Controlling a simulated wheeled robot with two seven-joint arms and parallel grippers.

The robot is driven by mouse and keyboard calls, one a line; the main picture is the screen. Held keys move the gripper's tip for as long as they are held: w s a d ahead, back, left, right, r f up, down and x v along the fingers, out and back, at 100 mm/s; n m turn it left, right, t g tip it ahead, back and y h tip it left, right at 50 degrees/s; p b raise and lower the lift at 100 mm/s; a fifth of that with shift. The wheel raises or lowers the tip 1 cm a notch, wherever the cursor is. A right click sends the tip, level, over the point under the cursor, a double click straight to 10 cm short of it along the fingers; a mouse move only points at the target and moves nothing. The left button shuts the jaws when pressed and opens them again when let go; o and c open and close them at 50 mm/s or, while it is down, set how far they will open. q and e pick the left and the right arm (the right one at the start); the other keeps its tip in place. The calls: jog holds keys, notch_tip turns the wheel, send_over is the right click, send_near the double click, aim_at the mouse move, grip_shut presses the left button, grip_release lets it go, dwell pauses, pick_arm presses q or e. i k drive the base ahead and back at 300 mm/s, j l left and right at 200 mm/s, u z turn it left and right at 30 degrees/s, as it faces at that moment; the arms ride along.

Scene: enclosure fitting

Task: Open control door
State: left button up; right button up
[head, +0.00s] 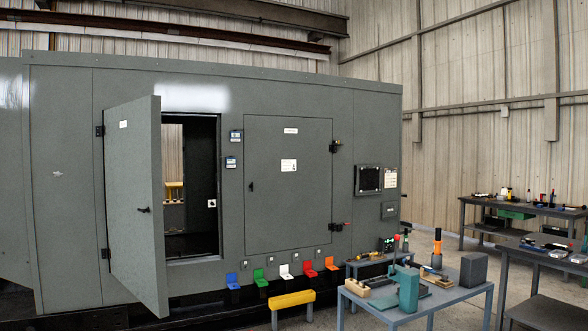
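A large grey-green enclosure (225,85) fills the left and middle of the head view. Its left door (130,175) stands swung wide open on left-side hinges, with a dark handle on its face. The doorway (195,235) beside it shows a dark interior. A second, larger door (290,205) to the right is closed flush, with a small dark handle at its left edge and hinge-like fittings at its right edge. No readable label shows which is the control door. Neither of my grippers is in view.
A dark screen (369,180) is mounted right of the closed door. Coloured brackets (284,271) line the enclosure's lower edge. A yellow-topped stool (292,299) and a blue-grey tool table (440,297) stand in front. Two more tables are at right, with open floor between.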

aim_at(288, 160)
jog(key=i+l, duration=0.15)
jog(key=i, duration=0.45)
jog(key=i+l, duration=0.15)
jog(key=i, duration=0.4)
jog(key=i+l, duration=0.15)
jog(key=i, duration=0.45)
jog(key=i+j+u, duration=0.3)
jog(key=i, duration=1.1)
jog(key=i+u, duration=0.25)
jog(key=i, duration=1.15)
jog(key=i+l+z, duration=0.25)
jog(key=i, duration=0.6)
jog(key=i+z, duration=0.25)
jog(key=i, duration=0.55)
